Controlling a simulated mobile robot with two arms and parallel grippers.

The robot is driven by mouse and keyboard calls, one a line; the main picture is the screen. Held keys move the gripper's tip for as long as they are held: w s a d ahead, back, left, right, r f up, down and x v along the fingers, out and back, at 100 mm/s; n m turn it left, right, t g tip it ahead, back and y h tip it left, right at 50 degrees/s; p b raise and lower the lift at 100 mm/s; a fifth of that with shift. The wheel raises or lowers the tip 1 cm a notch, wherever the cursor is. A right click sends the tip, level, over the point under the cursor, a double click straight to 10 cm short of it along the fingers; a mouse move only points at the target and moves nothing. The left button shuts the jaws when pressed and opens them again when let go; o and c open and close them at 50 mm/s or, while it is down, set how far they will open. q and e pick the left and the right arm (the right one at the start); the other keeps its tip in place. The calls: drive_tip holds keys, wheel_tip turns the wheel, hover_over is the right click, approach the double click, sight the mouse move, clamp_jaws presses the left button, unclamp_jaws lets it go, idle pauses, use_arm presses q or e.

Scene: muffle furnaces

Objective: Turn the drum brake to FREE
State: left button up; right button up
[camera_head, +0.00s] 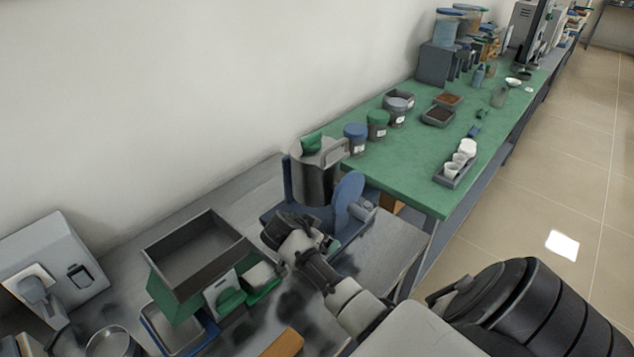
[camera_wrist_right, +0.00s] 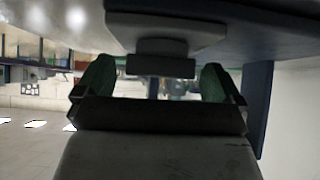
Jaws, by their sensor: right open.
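A steel drum (camera_head: 316,178) with a green cap (camera_head: 311,142) stands on a blue stand (camera_head: 349,200) on the grey bench in the head view. My right gripper (camera_wrist_right: 157,80) is low at the front of the drum's stand, and my own wrist mostly hides it in the head view. In the right wrist view its two green-padded fingers are apart, one on each side of a small dark block (camera_wrist_right: 160,66) under a grey rounded body. I cannot tell whether the fingers touch the block. The brake's marking cannot be read. My left gripper is not in view.
An open grey box (camera_head: 196,254), a blue tray (camera_head: 172,333) and green-fitted blocks (camera_head: 225,293) stand left of my wrist. A green-topped bench (camera_head: 415,165) with jars and a cup rack (camera_head: 456,170) lies behind at right. A white wall runs along the back.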

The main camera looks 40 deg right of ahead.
drive_tip(key=c, duration=0.9)
drive_tip(key=n+t+p, duration=0.2)
drive_tip(key=n, duration=0.1)
drive_tip(key=shift+s+r+y+p, duration=0.2)
drive_tip(key=shift+y+p, duration=0.1)
drive_tip(key=shift+p, duration=0.1)
drive_tip(key=n+t+y+p, duration=0.1)
drive_tip(key=n+t+p, duration=0.1)
drive_tip(key=n, duration=0.1)
drive_tip(key=n+t+y+p, duration=0.1)
drive_tip(key=n+t+p, duration=0.1)
drive_tip(key=shift+d+n, duration=0.15)
drive_tip(key=shift+n, duration=0.25)
drive_tip(key=n+y+p, duration=0.1)
drive_tip(key=n+t+y+p, duration=0.1)
drive_tip(key=n, duration=0.1)
drive_tip(key=shift+s+d+y, duration=0.1)
drive_tip(key=shift+d+y, duration=0.05)
drive_tip(key=shift+y, duration=0.15)
drive_tip(key=shift+f+n+t+y+p, duration=0.1)
drive_tip(key=shift+n+t+y+p, duration=0.4)
drive_tip(key=shift+n+y+p, duration=0.7)
drive_tip(key=shift+n+b, duration=0.45)
drive_tip(key=shift+n, duration=0.05)
